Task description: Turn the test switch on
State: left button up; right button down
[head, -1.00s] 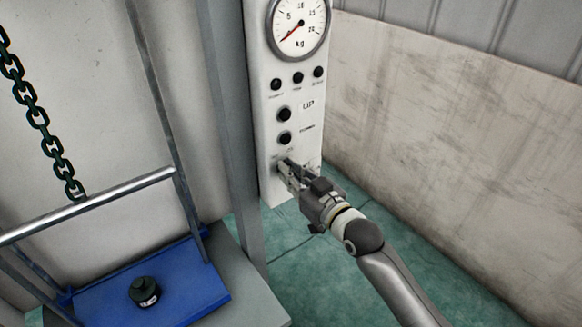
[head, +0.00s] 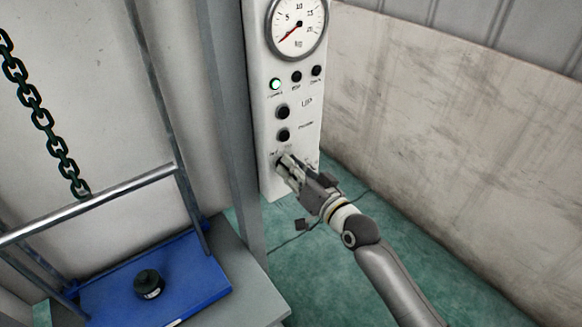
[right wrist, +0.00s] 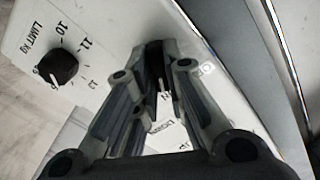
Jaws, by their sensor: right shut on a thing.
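The white control panel (head: 265,145) stands upright against a grey post. The test switch (right wrist: 155,60), a dark knob with a white pointer line, sits low on the panel. It shows between my right gripper's fingers in the right wrist view and is mostly hidden by the gripper in the head view. My right gripper (head: 283,161) is shut on the switch. The pointer line lies by lettering that looks like "ON". The left lamp (head: 275,85) of the top row glows green. My left gripper is not in view.
A dial gauge (head: 298,25), two dark lamps and two black buttons sit higher on the panel. A limit knob (right wrist: 56,68) is beside the switch. A blue platform (head: 205,285) carries a black weight (head: 149,284). A chain (head: 45,125) hangs at left.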

dwell(0.3)
jog(key=c, duration=1.5)
grip_release()
jog(key=shift+d, duration=0.1)
jog(key=v, duration=1.2)
